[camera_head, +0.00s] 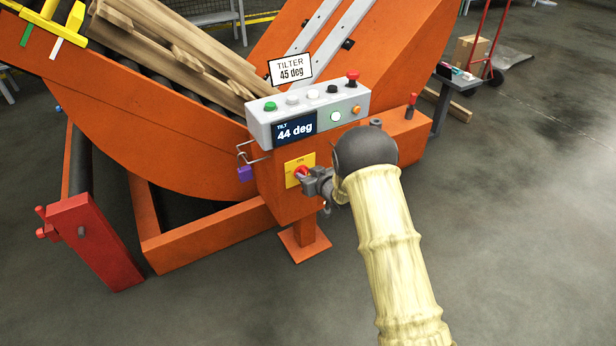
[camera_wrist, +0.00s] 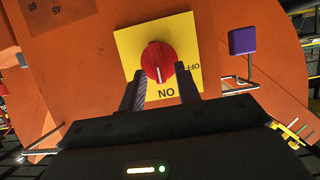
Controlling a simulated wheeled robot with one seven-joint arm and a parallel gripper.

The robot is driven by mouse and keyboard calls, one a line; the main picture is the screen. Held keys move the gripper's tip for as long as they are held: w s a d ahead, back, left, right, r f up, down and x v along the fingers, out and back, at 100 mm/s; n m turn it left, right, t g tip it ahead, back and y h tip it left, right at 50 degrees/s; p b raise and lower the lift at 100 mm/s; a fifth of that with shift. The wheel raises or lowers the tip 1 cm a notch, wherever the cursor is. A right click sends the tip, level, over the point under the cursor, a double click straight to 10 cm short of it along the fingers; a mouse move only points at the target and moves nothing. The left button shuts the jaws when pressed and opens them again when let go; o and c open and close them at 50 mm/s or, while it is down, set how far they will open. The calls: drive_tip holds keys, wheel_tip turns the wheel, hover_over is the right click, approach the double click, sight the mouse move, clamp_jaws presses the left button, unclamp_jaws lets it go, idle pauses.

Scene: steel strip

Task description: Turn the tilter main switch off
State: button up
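The tilter main switch is a red rotary knob (camera_wrist: 157,55) on a yellow plate (camera_wrist: 128,48), on the orange front of the tilter. In the wrist view its white mark points down toward the word ON; OFF is at the right of the plate. In the head view the knob (camera_head: 301,171) shows on its yellow plate (camera_head: 291,178), just left of my gripper (camera_head: 308,177). My gripper (camera_wrist: 161,72) is open, with its two fingers at either side of the knob's near part. I cannot tell whether they touch it.
Above the switch is a grey control box (camera_head: 323,101) with several buttons and a display reading 44 deg. A purple padlock (camera_head: 245,173) hangs left of the switch. Timber (camera_head: 170,50) lies on the tilter.

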clamp_jaws()
drive_tip(key=shift+a+n+b, duration=0.1)
drive_tip(key=shift+n+b, duration=0.2)
drive_tip(key=shift+b, duration=0.05)
drive_tip(key=n+t+h+b, duration=0.1)
drive_tip(key=n+t+b, duration=0.1)
drive_tip(key=n+b, duration=0.1)
drive_tip(key=s+a+f+n+t+h+b, duration=0.1)
drive_tip(key=n+t+b, duration=0.1)
drive_tip(key=n, duration=0.3)
drive_tip(key=f+n+t+h+b, duration=0.1)
drive_tip(key=n+t+b, duration=0.1)
drive_tip(key=n+b, duration=0.3)
drive_tip(key=shift+s+a+f+h, duration=0.15)
drive_tip(key=shift+a+h, duration=0.15)
idle(0.5)
idle(0.4)
